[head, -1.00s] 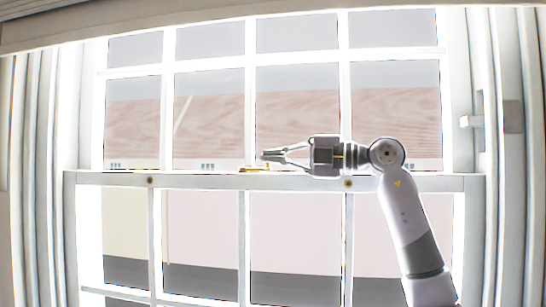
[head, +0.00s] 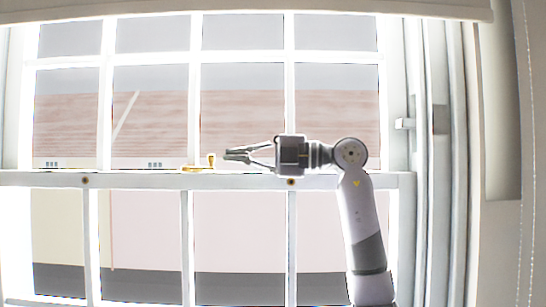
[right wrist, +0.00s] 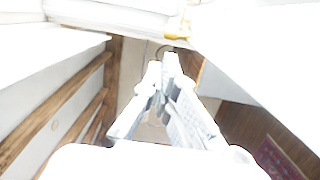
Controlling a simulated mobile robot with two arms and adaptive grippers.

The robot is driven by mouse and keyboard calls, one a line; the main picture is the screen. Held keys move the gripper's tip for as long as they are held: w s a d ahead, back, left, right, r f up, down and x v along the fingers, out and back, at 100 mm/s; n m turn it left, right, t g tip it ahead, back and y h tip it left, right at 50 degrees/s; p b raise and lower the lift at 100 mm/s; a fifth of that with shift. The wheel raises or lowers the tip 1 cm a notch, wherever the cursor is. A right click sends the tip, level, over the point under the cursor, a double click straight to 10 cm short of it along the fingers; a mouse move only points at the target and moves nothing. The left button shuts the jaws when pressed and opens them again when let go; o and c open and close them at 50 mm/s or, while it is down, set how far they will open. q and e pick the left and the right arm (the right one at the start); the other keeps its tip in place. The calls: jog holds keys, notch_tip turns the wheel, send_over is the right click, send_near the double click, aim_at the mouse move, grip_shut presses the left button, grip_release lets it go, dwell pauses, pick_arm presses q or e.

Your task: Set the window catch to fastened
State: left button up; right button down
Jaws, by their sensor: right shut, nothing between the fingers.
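The brass window catch (head: 197,168) sits on top of the white meeting rail, with a small upright knob (head: 211,160) at its right end. The catch also shows, washed out, near the top of the right wrist view (right wrist: 179,32). My right gripper (head: 227,154) points left, just right of the knob, with a small gap seen between them in the head view. Its fingertips are together and hold nothing. In the right wrist view the closed fingers (right wrist: 162,62) point up toward the catch. I cannot tell whether the catch is fastened. My left gripper is not in view.
The meeting rail (head: 350,180) runs across the window, with dark round fittings (head: 291,182) on its front face. White glazing bars cross the panes. A white bracket (head: 404,124) stands out from the frame at right. A blind (head: 250,8) hangs along the top.

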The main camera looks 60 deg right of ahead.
jog(key=v, duration=0.7)
jog(key=shift+s, duration=0.3)
jog(key=shift+d, duration=0.1)
